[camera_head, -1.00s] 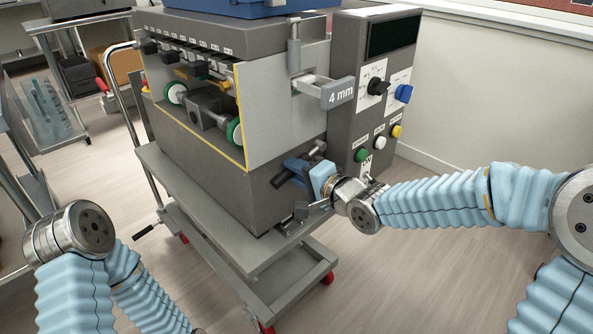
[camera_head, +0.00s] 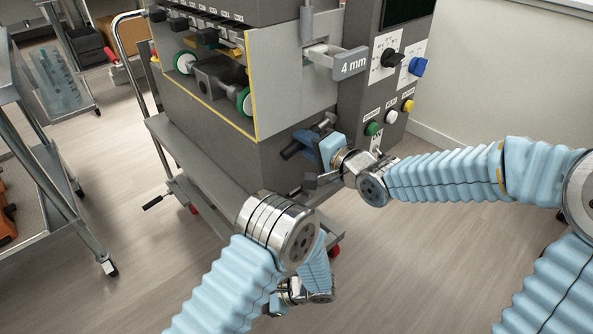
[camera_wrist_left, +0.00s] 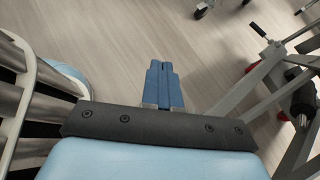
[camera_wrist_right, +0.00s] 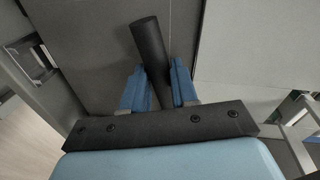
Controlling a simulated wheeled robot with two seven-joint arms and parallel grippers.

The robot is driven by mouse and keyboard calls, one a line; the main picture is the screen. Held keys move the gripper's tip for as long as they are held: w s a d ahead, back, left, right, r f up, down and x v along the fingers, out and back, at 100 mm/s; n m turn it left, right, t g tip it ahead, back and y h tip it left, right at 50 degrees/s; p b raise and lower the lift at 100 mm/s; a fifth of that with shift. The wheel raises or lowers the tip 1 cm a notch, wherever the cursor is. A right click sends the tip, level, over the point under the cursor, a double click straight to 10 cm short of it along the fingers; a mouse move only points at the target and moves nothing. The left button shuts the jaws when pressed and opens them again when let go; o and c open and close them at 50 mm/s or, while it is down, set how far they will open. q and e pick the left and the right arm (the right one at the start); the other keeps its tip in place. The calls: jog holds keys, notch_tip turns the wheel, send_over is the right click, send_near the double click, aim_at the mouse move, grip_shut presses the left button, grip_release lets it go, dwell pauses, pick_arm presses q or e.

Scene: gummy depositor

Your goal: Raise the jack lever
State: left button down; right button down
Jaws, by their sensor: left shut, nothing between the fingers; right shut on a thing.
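The jack lever (camera_head: 158,200) is a thin rod with a black grip, sticking out to the left from the low part of the machine's cart. What looks like the same lever shows at the upper right of the left wrist view (camera_wrist_left: 259,31). My left gripper (camera_wrist_left: 163,84) is shut and empty above the floor, apart from the lever; in the head view its fingers are hard to make out. My right gripper (camera_head: 312,149) is shut on a black handle (camera_wrist_right: 148,45) at the lower front of the machine, with the handle's end standing past its fingers.
The grey depositor machine (camera_head: 215,135) stands on a wheeled cart (camera_head: 190,150) with red casters. A control panel (camera_head: 385,85) is at its right. Another trolley (camera_head: 75,215) stands at the left. The floor between the trolley and cart is clear.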

pick_arm(q)
jog(key=w+d+r+m+t+y, duration=0.2)
jog(key=w+d+r+m+t, duration=0.25)
jog(key=d+r+t, duration=0.55)
jog(key=w+d+r+m+t+y, duration=0.25)
jog(key=d+r+m+t, duration=0.25)
jog(key=d+r+t, duration=0.55)
jog(key=w+a+r+g, duration=0.3)
jog(key=w+a+r, duration=0.4)
jog(key=r, duration=0.4)
jog(key=shift+w+a+h, duration=0.15)
jog(key=shift+h, duration=0.2)
pick_arm(e)
jog(key=shift+d+f, duration=0.1)
jog(key=shift+f, duration=0.3)
pick_arm(q)
jog(key=shift+m+t, duration=0.25)
